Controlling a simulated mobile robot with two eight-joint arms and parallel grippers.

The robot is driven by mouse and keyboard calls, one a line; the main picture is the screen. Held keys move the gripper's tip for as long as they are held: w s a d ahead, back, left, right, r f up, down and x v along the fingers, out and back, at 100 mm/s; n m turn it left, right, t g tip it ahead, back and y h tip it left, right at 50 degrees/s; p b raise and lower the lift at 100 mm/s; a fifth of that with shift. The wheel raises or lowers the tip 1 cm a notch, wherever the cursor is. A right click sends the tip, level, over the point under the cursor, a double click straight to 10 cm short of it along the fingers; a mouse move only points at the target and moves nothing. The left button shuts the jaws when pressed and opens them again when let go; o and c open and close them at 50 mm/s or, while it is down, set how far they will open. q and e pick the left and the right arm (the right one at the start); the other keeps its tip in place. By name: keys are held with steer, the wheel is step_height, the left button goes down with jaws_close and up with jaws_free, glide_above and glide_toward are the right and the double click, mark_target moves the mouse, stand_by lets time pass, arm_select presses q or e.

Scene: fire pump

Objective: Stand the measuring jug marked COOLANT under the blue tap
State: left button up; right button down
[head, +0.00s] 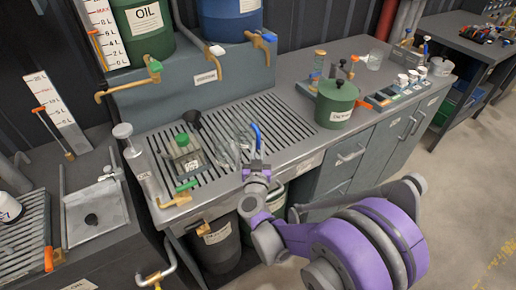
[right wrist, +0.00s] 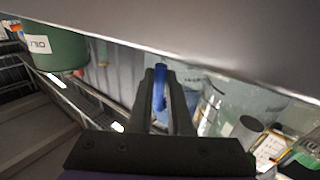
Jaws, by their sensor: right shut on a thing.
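My right gripper (head: 257,166) is shut on the blue handle (head: 256,136) of a clear jug (head: 228,150) over the slotted drain grate. In the right wrist view the gripper (right wrist: 160,78) has its fingers around the blue handle (right wrist: 160,97), with the clear jug wall (right wrist: 212,105) beside it. I cannot read a COOLANT mark on it, nor tell whether its base touches the grate (head: 275,122). The blue-handled tap (head: 262,38) is at the back, below the blue drum (head: 228,18), up and right of the jug. My left gripper is not in view.
Green (head: 150,70) and white (head: 212,48) taps stick out at the back. A green pot (head: 336,103) stands right of the grate. The grate's right part is clear.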

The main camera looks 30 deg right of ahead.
steer(key=shift+f, duration=0.1)
steer(key=c, duration=1.3)
jaws_free()
steer(key=shift+f, duration=0.1)
steer(key=o, duration=0.5)
steer(key=shift+c, duration=0.2)
